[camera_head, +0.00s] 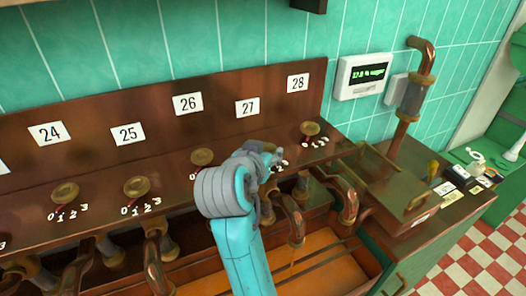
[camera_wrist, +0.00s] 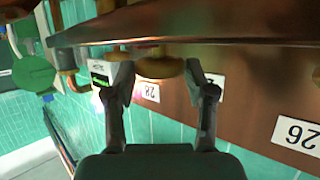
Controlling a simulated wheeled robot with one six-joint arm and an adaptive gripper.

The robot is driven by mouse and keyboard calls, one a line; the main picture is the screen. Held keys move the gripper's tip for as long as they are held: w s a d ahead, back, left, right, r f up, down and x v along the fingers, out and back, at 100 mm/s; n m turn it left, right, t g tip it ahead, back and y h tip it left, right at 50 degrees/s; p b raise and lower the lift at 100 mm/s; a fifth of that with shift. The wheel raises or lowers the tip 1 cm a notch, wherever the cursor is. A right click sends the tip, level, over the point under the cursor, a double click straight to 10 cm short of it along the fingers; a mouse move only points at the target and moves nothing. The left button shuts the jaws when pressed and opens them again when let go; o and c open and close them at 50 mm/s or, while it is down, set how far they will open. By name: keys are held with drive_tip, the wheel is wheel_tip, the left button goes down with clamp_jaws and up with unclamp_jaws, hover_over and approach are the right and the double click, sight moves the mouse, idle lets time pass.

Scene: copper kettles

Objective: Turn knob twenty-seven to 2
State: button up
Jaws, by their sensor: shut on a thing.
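The label 27 (camera_head: 247,107) is on the upright copper-brown back panel. Below it, my gripper (camera_head: 266,154) reaches onto the sloped panel and covers knob twenty-seven in the head view. Only part of that knob's white number scale (camera_head: 284,167) shows to the right of the gripper. In the wrist view, which is upside down, a brass knob (camera_wrist: 160,66) sits between the two fingers of my gripper (camera_wrist: 160,78), and they are shut on it. The knob's pointer and its setting cannot be read.
Knob twenty-eight (camera_head: 309,129) is close on the right, and knob twenty-six (camera_head: 202,157) on the left. Copper pipes (camera_head: 291,222) hang below the panel's front edge. A copper box (camera_head: 385,185) and a vertical pipe (camera_head: 411,98) stand at the right. A wall display (camera_head: 364,75) glows green.

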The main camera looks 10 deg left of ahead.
drive_tip(key=shift+d+n+y, duration=0.25)
drive_tip(key=shift+n+y, duration=0.8)
drive_tip(key=shift+y, duration=0.15)
drive_tip(key=shift+d+n+y, duration=0.2)
drive_tip(key=shift+n+y, duration=0.85)
drive_tip(key=shift+y, duration=0.15)
drive_tip(key=o, duration=1.2)
drive_tip(key=shift+c, duration=0.2)
drive_tip(key=v, duration=1.2)
drive_tip(key=shift+w+d+r, duration=0.1)
drive_tip(key=shift+d, duration=0.05)
